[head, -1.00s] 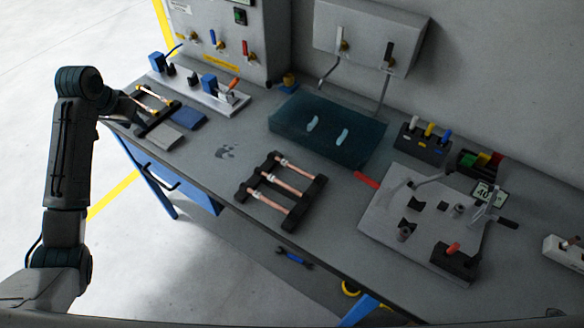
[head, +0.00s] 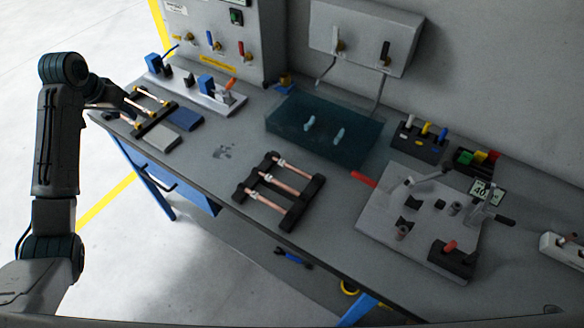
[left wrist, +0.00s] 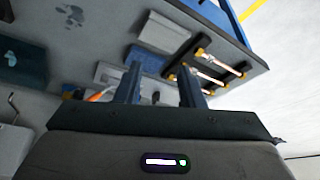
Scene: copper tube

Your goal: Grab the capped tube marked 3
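A dark rack (head: 152,126) stands at the far left end of the bench and holds tubes with gold-coloured caps (head: 150,95). In the left wrist view the same rack (left wrist: 181,56) is at upper right, with capped copper tubes (left wrist: 208,57) across it. No number is legible on any tube. My left gripper (left wrist: 160,82) is open, with nothing between its two fingers, which point towards the bench beside the rack. In the head view its arm reaches to the rack's left side, and the fingertips are hard to make out. My right gripper is not in view.
Grey and blue pads (head: 185,120) lie beside the rack. A second rack with uncapped-looking copper tubes (head: 272,184) stands mid-bench. A clear blue tray (head: 325,130) and a grey fixture plate (head: 380,215) are further right.

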